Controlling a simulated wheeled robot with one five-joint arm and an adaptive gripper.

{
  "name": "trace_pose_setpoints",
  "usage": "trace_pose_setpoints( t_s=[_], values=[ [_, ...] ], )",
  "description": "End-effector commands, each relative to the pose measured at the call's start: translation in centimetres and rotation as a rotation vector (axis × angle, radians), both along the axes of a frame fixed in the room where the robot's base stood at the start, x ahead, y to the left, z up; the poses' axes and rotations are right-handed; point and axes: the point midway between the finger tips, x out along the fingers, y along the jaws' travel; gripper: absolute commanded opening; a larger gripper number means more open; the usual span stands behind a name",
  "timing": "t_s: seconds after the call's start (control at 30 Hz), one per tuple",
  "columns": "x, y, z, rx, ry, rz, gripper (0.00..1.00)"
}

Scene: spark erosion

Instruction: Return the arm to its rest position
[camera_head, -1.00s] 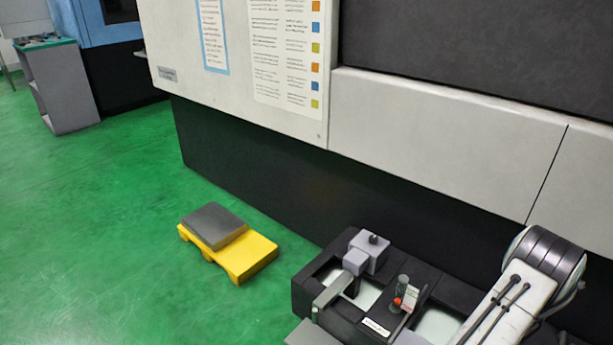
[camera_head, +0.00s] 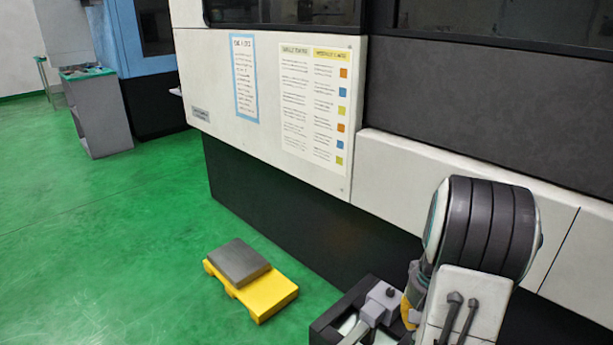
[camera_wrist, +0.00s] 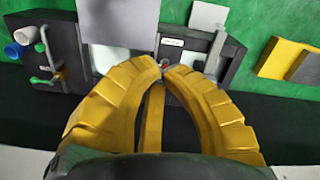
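My arm (camera_head: 480,235) is folded up at the lower right of the head view, with its dark banded joint on top. My gripper is mostly hidden behind the arm there; only a bit of yellow shows. In the wrist view my gripper (camera_wrist: 162,67) has its curved yellow fingers brought together at the tips. Beyond and apart from the fingertips is a black tray (camera_wrist: 228,70) with grey blocks, which also shows in the head view (camera_head: 325,325), partly cut off and hidden by my arm.
A large machine with a white panel (camera_head: 380,175) and a black base (camera_head: 270,190) stands behind the arm. A yellow platform (camera_head: 268,298) with a grey plate (camera_head: 238,260) lies on the green floor. A grey cabinet (camera_head: 100,115) is at the far left. The left floor is clear.

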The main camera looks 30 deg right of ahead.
Motion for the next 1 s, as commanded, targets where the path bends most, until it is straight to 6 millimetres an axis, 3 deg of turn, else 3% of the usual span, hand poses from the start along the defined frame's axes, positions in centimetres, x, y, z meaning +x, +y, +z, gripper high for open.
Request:
trace_pose_setpoints(
  t_s=[0.03, 0.1, 0.27, 0.5, 0.7, 1.0],
  values=[
    [0.9, 1.9, 3.8, -0.019, -0.017, 0.055, 0.0],
    [1.6, 4.4, 7.0, -0.036, -0.037, 0.126, 0.0],
    [2.2, 10.3, 13.9, -0.072, -0.086, 0.285, 0.0],
    [0.4, 18.2, 22.4, -0.111, -0.171, 0.518, 0.0],
    [-2.2, 22.7, 26.9, -0.126, -0.236, 0.678, 0.0],
    [-4.8, 25.4, 29.6, -0.131, -0.29, 0.803, 0.0]
  ],
)
